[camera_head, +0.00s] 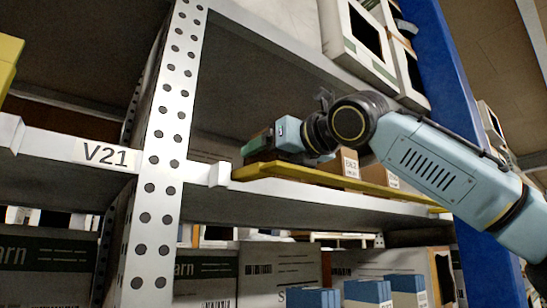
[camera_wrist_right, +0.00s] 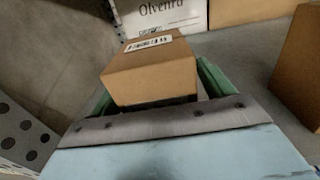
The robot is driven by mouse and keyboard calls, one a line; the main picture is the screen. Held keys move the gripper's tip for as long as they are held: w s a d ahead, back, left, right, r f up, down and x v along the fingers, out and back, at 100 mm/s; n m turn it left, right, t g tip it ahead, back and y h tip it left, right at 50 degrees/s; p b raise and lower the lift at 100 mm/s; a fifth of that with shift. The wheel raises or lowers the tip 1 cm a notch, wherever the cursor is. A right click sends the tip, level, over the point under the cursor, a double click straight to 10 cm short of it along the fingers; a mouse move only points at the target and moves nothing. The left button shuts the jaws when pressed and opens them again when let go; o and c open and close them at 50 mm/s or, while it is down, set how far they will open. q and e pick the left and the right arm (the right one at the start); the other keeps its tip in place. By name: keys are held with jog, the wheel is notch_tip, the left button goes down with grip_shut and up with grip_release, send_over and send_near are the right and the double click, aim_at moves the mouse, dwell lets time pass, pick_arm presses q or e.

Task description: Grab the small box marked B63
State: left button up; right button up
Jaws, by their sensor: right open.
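My right gripper (camera_head: 260,142) reaches into the shelf bay from the right, just above the yellow front edge. In the right wrist view its green fingers (camera_wrist_right: 155,88) are open, one on each side of a small brown cardboard box (camera_wrist_right: 150,72). The box has a white label strip on top; I cannot read it as B63. I cannot tell whether the fingers touch the box. In the head view my gripper hides this box. Two small brown boxes (camera_head: 350,163) (camera_head: 391,180) with white labels stand farther right, partly behind my arm. My left gripper is out of view.
A perforated white post (camera_head: 160,150) stands left of the bay, and a blue post (camera_head: 450,100) right. In the wrist view a white box (camera_wrist_right: 165,15) lies behind and a brown box (camera_wrist_right: 301,65) stands right. The yellow shelf edge (camera_head: 300,174) runs below my gripper.

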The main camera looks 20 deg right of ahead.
jog(key=shift+s, duration=0.15)
jog(key=shift+c, duration=0.4)
jog(key=c, duration=1.1)
jog(key=shift+r, duration=0.1)
